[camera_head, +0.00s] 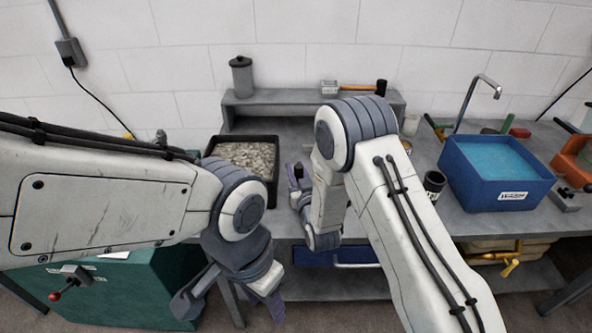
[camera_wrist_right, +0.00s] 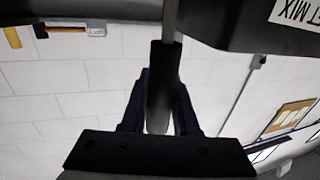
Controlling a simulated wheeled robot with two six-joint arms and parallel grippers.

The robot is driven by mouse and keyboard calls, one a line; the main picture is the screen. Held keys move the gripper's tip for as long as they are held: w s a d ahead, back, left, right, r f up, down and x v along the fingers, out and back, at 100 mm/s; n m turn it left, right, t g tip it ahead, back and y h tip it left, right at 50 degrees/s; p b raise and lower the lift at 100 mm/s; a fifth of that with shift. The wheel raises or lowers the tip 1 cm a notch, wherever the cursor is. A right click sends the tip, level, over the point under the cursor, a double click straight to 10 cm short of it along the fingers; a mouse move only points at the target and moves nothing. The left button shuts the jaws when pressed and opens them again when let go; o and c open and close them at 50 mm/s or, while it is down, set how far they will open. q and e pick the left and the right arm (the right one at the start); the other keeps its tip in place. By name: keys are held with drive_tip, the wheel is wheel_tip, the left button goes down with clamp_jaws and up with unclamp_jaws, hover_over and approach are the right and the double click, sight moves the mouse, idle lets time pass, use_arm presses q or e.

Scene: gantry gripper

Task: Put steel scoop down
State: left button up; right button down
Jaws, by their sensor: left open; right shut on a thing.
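My right gripper (camera_wrist_right: 160,108) is shut on the black handle of the steel scoop (camera_wrist_right: 164,75) in the right wrist view. A grey steel shaft runs from the handle to the top edge of that view; the scoop's bowl is not seen. In the head view my right gripper (camera_head: 299,188) is beside the right rim of the black tray of gravel (camera_head: 207,150), with a small dark end of the handle showing above its fingers. My left gripper (camera_head: 228,302) is open and empty, low in front of the bench.
The grey bench (camera_head: 400,215) carries a blue tub (camera_head: 497,182), a dark cup (camera_head: 434,185) and a tap (camera_head: 470,100). A shelf (camera_head: 290,97) behind holds a grey canister (camera_head: 242,77) and a hammer (camera_head: 360,87). A green cabinet (camera_head: 130,285) stands lower left. My right arm hides the bench middle.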

drive_tip(key=shift+f, duration=0.5)
drive_tip(key=shift+f, duration=0.2)
drive_tip(key=c, duration=0.7)
unclamp_jaws()
drive_tip(key=shift+r, duration=0.1)
